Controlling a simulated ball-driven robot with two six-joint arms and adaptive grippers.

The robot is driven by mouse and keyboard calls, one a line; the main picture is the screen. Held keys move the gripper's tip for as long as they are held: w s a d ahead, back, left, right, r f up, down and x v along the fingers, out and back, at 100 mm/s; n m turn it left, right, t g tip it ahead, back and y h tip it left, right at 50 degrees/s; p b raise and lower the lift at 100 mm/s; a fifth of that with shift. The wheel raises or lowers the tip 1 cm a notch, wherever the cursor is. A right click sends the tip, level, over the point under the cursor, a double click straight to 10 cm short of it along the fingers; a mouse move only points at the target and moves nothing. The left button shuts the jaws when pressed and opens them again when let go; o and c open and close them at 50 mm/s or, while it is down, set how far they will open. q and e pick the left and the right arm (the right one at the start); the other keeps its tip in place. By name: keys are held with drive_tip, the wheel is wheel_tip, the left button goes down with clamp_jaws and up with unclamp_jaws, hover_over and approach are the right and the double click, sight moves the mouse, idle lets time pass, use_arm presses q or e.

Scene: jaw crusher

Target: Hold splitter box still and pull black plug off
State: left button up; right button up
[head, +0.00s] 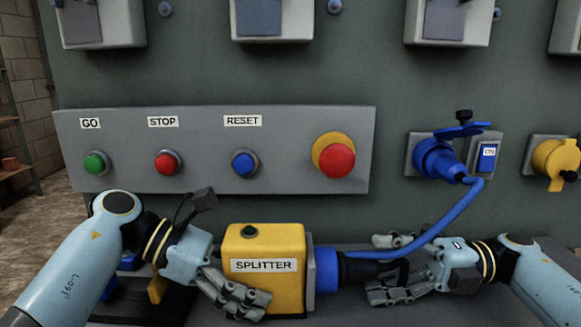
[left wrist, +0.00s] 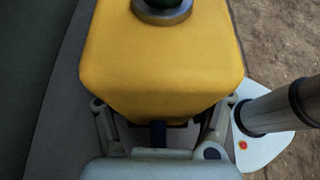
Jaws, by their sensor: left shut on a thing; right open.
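The yellow splitter box (head: 264,245), labelled SPLITTER, sits on the ledge below the panel. My left gripper (head: 242,297) is shut on its left side. The left wrist view shows the box (left wrist: 188,65) between the fingers of that gripper (left wrist: 160,122). A blue connector (head: 326,268) is on the box's right side. Contact there is unclear.
A grey control strip (head: 205,125) with green, red and blue buttons and a red emergency knob (head: 337,161) is above the box. The blue wall socket (head: 436,158) and a yellow socket (head: 555,160) are on the right. Little room shows between the grippers.

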sight(346, 269)
drive_tip(key=shift+a, duration=2.95)
drive_tip(key=c, duration=1.3)
drive_tip(key=o, duration=1.4)
drive_tip(key=d, duration=1.2)
drive_tip(key=shift+c, duration=0.3)
